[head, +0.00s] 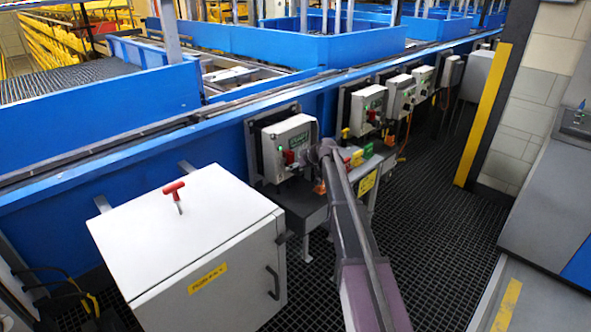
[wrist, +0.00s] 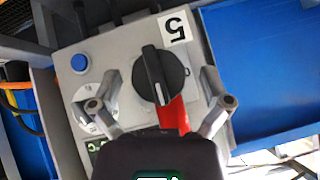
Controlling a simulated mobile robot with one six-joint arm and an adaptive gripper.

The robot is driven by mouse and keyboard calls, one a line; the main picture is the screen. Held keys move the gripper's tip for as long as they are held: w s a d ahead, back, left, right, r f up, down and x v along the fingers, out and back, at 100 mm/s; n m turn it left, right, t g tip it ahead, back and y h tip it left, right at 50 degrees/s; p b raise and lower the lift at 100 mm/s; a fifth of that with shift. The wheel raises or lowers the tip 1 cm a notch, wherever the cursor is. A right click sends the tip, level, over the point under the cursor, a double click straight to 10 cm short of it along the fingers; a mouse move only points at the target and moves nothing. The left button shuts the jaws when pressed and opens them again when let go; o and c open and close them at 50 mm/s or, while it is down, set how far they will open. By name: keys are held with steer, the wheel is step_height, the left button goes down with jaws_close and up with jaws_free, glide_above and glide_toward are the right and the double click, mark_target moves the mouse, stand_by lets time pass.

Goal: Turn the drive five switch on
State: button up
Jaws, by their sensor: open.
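In the wrist view a grey switch box (wrist: 110,55) carries a black rotary knob (wrist: 163,75) with a white line on its raised bar. A white label with a 5 (wrist: 175,27) is beside the knob and appears upside down. A red piece (wrist: 173,115) extends below the knob, partly hidden by my gripper. My gripper (wrist: 163,102) is open, with one finger to each side of the knob and red piece; contact cannot be told. In the head view my gripper (head: 322,155) is at the right side of the nearest box (head: 290,135), partly hiding it.
A blue round button (wrist: 80,62) is left of the knob. More switch boxes (head: 368,108) line the blue conveyor side (head: 140,165). A white cabinet (head: 190,240) with a red T-handle (head: 175,190) stands at the left. Dark grating (head: 440,210) lies clear at the right.

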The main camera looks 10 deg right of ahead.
steer(key=shift+s+a+n+t+h, duration=0.1)
steer(key=shift+s+n+t+h, duration=0.05)
steer(key=shift+n+t+h, duration=0.9)
steer(key=p+v, duration=1)
steer(key=v, duration=0.4)
steer(key=s+a+f+m+g+b, duration=0.2)
steer(key=s+a+f+b, duration=0.1)
steer(key=s+f+b, duration=0.4)
steer(key=s+a+f+m+g+b, duration=0.1)
steer(key=s+a+f+g+b, duration=0.1)
steer(key=s+f+b, duration=0.5)
steer(key=s+f, duration=0.3)
steer(key=s, duration=0.2)
steer(key=shift+s+a+m+y+b, duration=0.3)
steer(key=shift+s+a+m+y, duration=0.05)
steer(key=shift+s+a, duration=0.05)
steer(key=s+d+f+m+g+h+p, duration=0.15)
steer(key=s+m+g+h, duration=0.3)
steer(key=s, duration=1.15)
step_height(320, 180, up, 15)
steer(key=p, duration=1.5)
steer(key=shift+a+r+n, duration=0.2)
steer(key=shift+n, duration=0.25)
